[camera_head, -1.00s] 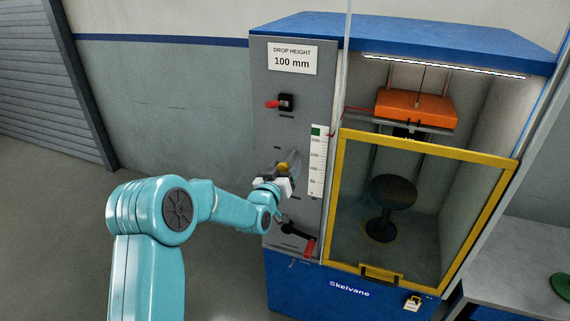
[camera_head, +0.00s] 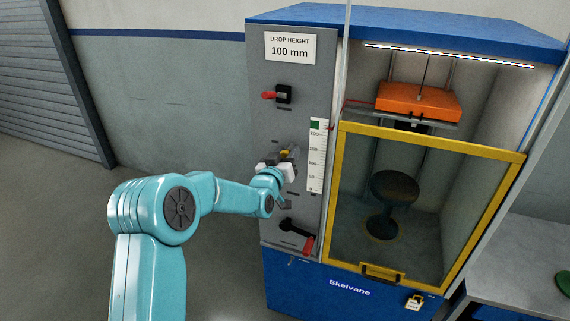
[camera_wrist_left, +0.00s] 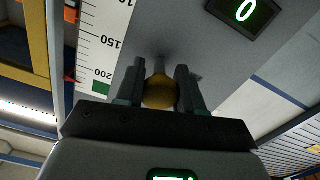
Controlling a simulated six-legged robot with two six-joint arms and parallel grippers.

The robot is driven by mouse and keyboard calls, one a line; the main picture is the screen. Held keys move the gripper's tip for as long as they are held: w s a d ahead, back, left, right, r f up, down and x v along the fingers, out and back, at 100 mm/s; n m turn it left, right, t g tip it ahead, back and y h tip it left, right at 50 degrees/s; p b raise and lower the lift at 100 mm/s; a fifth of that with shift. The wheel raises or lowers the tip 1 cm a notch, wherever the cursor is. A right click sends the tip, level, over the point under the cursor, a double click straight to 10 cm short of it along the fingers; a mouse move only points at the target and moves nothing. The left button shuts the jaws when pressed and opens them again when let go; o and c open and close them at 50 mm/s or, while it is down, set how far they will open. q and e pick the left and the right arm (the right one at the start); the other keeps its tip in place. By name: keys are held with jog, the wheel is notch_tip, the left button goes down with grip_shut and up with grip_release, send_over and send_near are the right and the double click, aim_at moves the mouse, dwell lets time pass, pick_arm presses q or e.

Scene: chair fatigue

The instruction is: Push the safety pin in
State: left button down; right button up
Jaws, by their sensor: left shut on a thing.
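The safety pin's round yellow knob (camera_head: 285,153) sticks out of the grey front panel, left of the white scale. In the left wrist view the knob (camera_wrist_left: 160,93) sits between the two dark fingers, with a grey shaft behind it running toward the panel. My left gripper (camera_head: 279,161) is at the panel and shut on the knob; it shows close up in the left wrist view (camera_wrist_left: 161,80). How deep the pin sits in its hole cannot be told. My right gripper is in neither view.
A red-handled switch (camera_head: 283,94) is above on the panel, and a black lever with a red grip (camera_head: 308,244) is below. The scale (camera_head: 317,160) is close on the right. A yellow-framed door (camera_head: 335,195) covers the chamber with a stool (camera_head: 393,187) under an orange weight (camera_head: 418,102).

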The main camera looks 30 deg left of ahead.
pick_arm(q)
jog(key=shift+f, duration=0.2)
jog(key=c, duration=0.7)
grip_release()
jog(key=shift+w, duration=0.1)
jog(key=b+v, duration=0.5)
jog(key=v, duration=1.1)
jog(key=shift+s, duration=0.25)
